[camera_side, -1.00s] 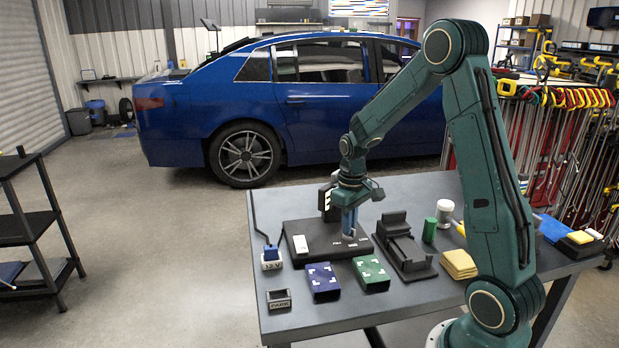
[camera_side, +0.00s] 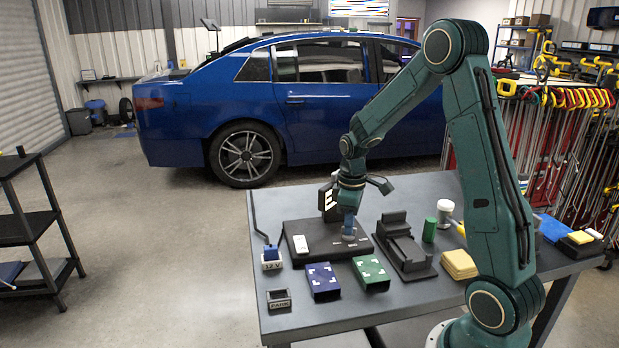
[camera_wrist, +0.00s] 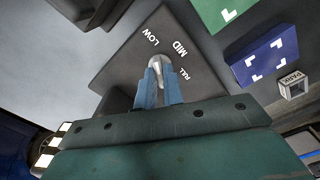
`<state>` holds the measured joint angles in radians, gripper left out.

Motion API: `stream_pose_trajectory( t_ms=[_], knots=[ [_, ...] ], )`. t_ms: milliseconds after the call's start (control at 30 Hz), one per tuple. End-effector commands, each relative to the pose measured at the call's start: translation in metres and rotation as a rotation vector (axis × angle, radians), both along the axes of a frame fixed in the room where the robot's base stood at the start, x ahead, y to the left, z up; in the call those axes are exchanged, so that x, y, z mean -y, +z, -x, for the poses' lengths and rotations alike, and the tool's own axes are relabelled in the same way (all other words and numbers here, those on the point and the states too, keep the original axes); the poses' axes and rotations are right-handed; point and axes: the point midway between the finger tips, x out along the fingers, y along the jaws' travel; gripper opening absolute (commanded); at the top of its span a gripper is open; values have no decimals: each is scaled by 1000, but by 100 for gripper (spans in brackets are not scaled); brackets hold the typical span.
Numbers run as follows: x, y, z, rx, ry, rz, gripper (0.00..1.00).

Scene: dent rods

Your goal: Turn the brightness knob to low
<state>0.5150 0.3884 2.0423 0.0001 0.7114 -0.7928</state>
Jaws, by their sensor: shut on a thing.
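The brightness knob (camera_wrist: 156,66) is a small light-grey knob on a dark control box. White labels LOW, MID and FULL stand around it in the wrist view. My gripper (camera_wrist: 159,84) has its two blue fingers shut on the knob from both sides. In the side view my gripper (camera_side: 349,229) points down at the right part of the box (camera_side: 318,244), with the knob (camera_side: 349,238) just showing below the fingers. I cannot tell for sure which label the knob points to.
A blue case (camera_side: 322,281) and a green case (camera_side: 370,272) lie in front. A black cradle (camera_side: 405,250) stands to the right. A 12 V block (camera_side: 271,260) and a PARK block (camera_side: 279,299) are at the left.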

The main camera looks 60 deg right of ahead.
Motion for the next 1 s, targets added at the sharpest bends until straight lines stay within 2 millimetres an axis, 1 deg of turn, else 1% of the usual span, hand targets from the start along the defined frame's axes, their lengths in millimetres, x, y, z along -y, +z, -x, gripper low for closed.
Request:
stream_pose_trajectory(
  t_ms=[133,167,200,267,667,867,1000],
  knots=[
    [0,1,-1,2,2,0,0],
    [0,1,-1,2,2,0,13],
    [0,1,0,2,2,0,21],
    [0,1,0,2,1,0,31],
    [0,3,0,1,-1,1,31],
    [0,16,-1,4,-1,2,31],
    [0,34,-1,5,-1,3,31]
  ],
)
